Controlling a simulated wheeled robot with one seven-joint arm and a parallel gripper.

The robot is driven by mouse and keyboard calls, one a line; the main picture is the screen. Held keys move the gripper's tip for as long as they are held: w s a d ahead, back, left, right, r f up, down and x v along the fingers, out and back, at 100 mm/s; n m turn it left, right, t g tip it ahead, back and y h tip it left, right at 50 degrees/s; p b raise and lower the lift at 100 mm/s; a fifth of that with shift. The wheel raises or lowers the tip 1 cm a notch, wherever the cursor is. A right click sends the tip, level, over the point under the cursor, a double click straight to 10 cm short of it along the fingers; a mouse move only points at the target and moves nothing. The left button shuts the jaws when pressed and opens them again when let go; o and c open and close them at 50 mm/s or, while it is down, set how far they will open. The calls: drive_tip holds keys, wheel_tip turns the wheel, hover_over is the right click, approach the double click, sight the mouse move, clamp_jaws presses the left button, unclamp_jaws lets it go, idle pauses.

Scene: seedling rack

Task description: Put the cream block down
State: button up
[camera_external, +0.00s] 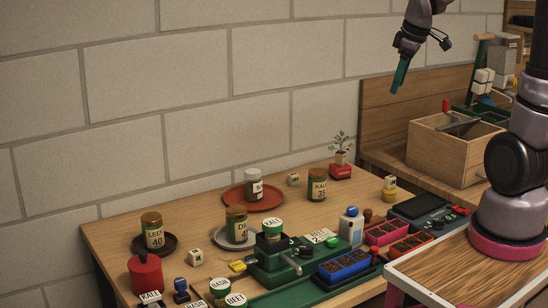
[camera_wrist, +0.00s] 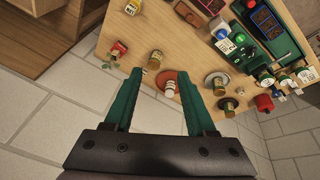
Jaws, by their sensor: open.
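My gripper (camera_external: 398,88) is raised high above the back right of the table, near the wall. In the wrist view my gripper (camera_wrist: 157,74) shows its two green fingers spread wide, with nothing held between them. Small cream blocks stand on the table, far below my gripper: one (camera_external: 293,180) behind the red-brown plate, one (camera_external: 196,257) between the dark saucer and the grey plate, and one (camera_external: 390,182) on top of a yellow piece at the right. I cannot tell which one the task means.
Labelled jars stand on a red-brown plate (camera_external: 231,199), a grey plate (camera_external: 220,240) and a dark saucer (camera_external: 172,250). A green machine (camera_external: 270,262) and seedling trays crowd the front. A wooden crate (camera_external: 440,160) stands right.

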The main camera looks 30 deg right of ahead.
drive_tip(key=s+a+r+m+t+y, duration=0.1)
drive_tip(key=s+a+r+m, duration=0.2)
drive_tip(key=s+m, duration=0.2)
drive_tip(key=s+a+r+m+t, duration=0.2)
drive_tip(key=s+a+r+m, duration=0.1)
drive_tip(key=s, duration=0.7)
drive_tip(key=shift+a+r+m+y, duration=0.25)
drive_tip(key=shift+a+m+y, duration=0.15)
drive_tip(key=shift+a+m, duration=0.5)
drive_tip(key=shift+d, duration=0.25)
